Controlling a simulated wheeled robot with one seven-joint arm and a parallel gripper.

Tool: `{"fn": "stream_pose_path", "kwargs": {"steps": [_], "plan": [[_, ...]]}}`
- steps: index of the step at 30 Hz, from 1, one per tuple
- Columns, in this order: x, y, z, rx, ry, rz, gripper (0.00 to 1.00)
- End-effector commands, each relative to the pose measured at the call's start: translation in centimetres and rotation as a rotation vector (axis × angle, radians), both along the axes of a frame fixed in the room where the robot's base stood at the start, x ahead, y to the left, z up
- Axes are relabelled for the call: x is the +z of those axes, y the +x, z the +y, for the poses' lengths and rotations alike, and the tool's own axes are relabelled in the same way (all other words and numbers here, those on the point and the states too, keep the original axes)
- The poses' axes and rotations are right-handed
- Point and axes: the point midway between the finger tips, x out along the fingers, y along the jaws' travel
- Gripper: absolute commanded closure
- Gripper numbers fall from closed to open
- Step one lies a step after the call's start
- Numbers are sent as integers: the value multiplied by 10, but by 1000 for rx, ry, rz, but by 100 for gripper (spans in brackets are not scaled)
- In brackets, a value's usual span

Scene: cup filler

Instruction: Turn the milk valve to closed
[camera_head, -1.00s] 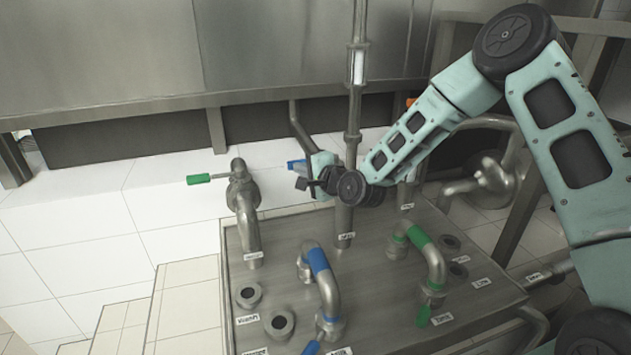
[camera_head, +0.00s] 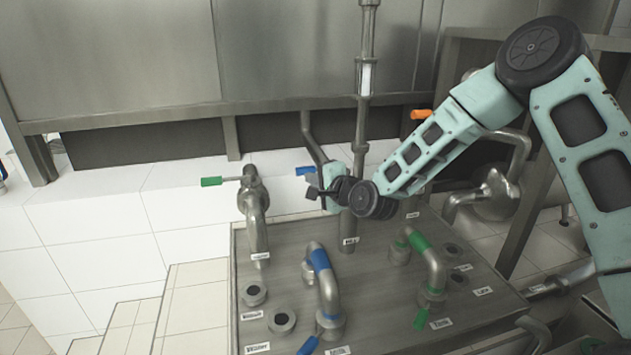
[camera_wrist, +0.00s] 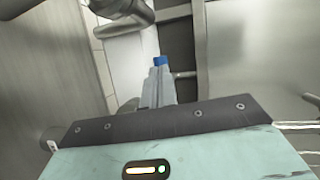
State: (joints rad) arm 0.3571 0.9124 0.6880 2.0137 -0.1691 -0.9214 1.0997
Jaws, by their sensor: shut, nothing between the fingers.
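The middle pipe (camera_head: 349,222) rises from the metal panel, with a small label at its base. A blue valve handle (camera_head: 305,170) sticks out to the left beside it, roughly level. I take this as the milk valve; the label is too small to read surely. My gripper (camera_head: 312,193) is shut and empty, just below and in front of the blue handle, and partly hides the pipe and valve body. In the wrist view the shut fingers (camera_wrist: 158,88) point toward a blue piece (camera_wrist: 160,61) just past their tips. I cannot tell whether they touch it.
A green-handled valve (camera_head: 212,181) stands left and an orange-handled one (camera_head: 421,114) right. Blue-banded (camera_head: 319,261) and green-banded (camera_head: 420,241) bent pipes stand in front on the panel. A steel tank wall (camera_head: 120,60) is behind.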

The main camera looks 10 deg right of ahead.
Motion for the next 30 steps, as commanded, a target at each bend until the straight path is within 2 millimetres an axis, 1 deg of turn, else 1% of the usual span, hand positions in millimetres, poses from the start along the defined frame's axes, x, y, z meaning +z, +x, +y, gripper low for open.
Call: {"fn": "stream_pose_path", "kwargs": {"steps": [8, 15, 18, 22, 30], "plan": [[4, -35, -1, 0, -2, 1, 100], [11, -71, -1, 0, -3, 1, 100], [14, -82, -1, 0, -2, 1, 100], [15, -89, -1, -1, -1, 3, 100], [16, -90, -1, -1, -1, 3, 100]]}}
